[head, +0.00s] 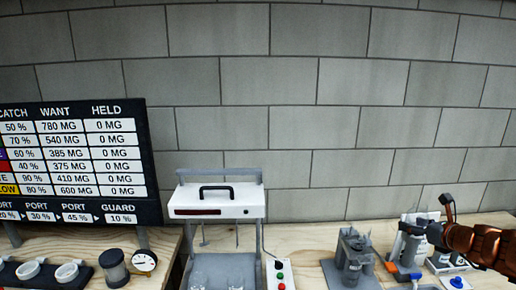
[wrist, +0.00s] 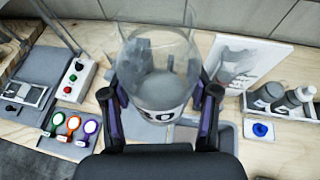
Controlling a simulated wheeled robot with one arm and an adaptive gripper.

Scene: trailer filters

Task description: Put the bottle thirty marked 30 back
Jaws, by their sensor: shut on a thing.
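In the wrist view a clear, wide-mouthed bottle (wrist: 158,45) stands between the two fingers of my gripper (wrist: 160,100). The gripper is shut on it, one finger on each side. A white label with dark digits shows low on the bottle. The label is partly hidden by the gripper, and its number cannot be read for sure. Grey contents or a grey base show through the glass. In the head view my gripper (head: 420,230) is at the right edge among grey items, and the bottle cannot be made out clearly there.
A white press-like machine (head: 216,200) stands at centre beside a button box (head: 280,275). A grey container (head: 354,256) stands on the wooden bench right of it. In the wrist view, coloured round tags (wrist: 73,125) lie left and a rack of small bottles (wrist: 290,100) stands right.

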